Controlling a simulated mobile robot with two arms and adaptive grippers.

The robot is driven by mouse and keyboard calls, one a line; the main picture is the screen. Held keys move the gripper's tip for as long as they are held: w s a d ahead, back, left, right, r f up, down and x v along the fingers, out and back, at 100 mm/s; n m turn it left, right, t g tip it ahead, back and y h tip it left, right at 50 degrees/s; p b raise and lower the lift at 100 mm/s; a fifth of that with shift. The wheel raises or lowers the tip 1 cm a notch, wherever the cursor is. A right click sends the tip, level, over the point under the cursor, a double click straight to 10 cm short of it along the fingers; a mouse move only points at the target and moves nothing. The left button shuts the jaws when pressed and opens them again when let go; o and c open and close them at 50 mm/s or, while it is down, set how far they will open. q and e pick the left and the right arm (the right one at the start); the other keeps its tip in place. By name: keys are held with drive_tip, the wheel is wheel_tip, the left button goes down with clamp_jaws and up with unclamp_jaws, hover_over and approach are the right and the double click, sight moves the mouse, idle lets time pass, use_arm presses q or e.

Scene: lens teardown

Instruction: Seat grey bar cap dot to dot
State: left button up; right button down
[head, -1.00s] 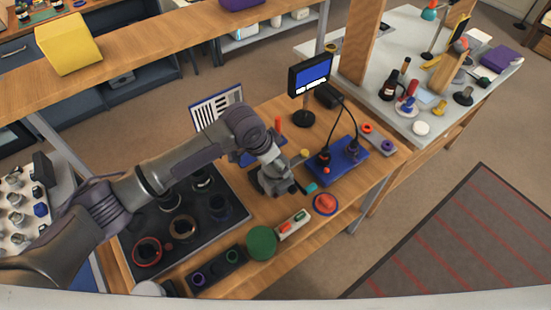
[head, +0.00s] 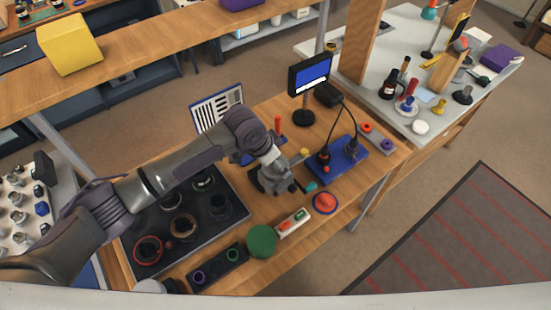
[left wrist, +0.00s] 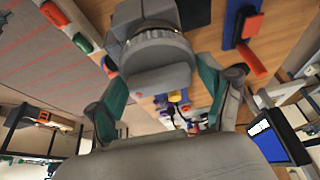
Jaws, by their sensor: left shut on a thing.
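My left gripper (head: 276,184) is low over the wooden workbench, left of the round red-orange piece with a blue rim (head: 325,202). In the left wrist view its two green-padded fingers (left wrist: 162,92) are closed on the sides of a grey piece with a raised bar, which I take for the grey bar cap (left wrist: 158,76). A knurled ring (left wrist: 157,48) and a paler ring show just beyond the bar. I cannot tell whether the cap is seated on anything. In the head view the gripper mostly hides the cap. My right gripper is not in view.
A dark tray (head: 150,268) with several lens rings lies left of the gripper. A green disc (head: 261,241) and a small white holder (head: 293,222) lie in front. A blue board with cables (head: 345,163) and a monitor (head: 309,74) stand to the right and behind.

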use_arm(q)
drive_tip(key=shift+f, duration=0.45)
idle(1.1)
idle(0.3)
